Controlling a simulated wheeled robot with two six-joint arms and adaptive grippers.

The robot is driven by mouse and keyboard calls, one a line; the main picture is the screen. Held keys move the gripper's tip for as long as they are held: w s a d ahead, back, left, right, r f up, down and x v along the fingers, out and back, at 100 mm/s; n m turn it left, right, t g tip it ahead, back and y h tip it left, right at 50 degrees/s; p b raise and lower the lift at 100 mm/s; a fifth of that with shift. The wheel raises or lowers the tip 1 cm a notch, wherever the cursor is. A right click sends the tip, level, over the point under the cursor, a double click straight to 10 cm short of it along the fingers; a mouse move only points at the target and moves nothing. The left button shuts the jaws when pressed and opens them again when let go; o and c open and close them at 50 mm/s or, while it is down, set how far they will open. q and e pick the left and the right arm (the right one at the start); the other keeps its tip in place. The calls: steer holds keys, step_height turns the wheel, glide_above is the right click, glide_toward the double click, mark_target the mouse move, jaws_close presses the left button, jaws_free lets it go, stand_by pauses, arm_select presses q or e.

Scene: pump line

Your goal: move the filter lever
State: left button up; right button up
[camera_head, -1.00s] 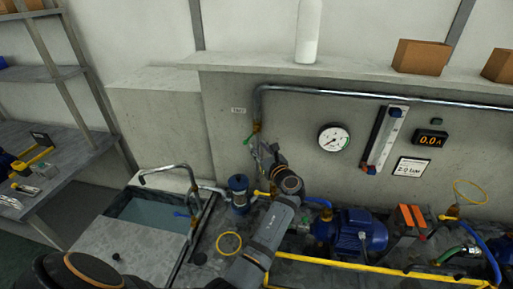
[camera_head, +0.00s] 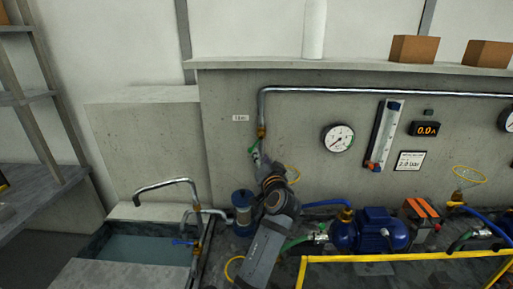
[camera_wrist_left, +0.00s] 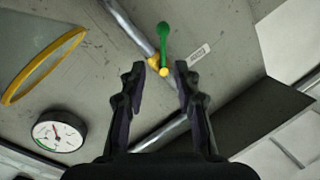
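A green lever (camera_head: 253,147) sits on a brass valve (camera_head: 261,132) at the lower end of the wall pipe. I cannot read a name on it to confirm it as the filter lever. My left gripper (camera_head: 257,160) is raised just below it. In the left wrist view the gripper (camera_wrist_left: 161,73) is open and empty. The green lever (camera_wrist_left: 164,36) and brass valve (camera_wrist_left: 153,63) show beyond and between its fingertips, with no clear contact. A blue filter-like canister (camera_head: 243,205) stands left of my left forearm. My right gripper is out of view.
A small label (camera_head: 240,118) is on the wall beside the pipe (camera_head: 370,91). A yellow hoop (camera_wrist_left: 45,66) and a gauge (camera_wrist_left: 59,131) lie left in the wrist view. A blue pump (camera_head: 370,231) and yellow rail (camera_head: 400,257) are at right, a sink (camera_head: 140,248) at left.

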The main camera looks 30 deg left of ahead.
mark_target(254, 145)
arm_select(q)
steer(key=p+x, duration=0.1)
steer(key=x, duration=0.3)
steer(key=p+x, duration=0.1)
steer(key=x, duration=0.3)
steer(key=shift+s+a+r, duration=0.1)
steer(key=shift+a, duration=0.25)
steer(key=shift+w+a+p, duration=0.15)
steer(key=shift+w+p, duration=0.1)
steer(key=shift+p, duration=0.1)
steer(key=shift+a, duration=0.15)
steer(key=shift+c, duration=0.5)
steer(key=c, duration=0.5)
jaws_close()
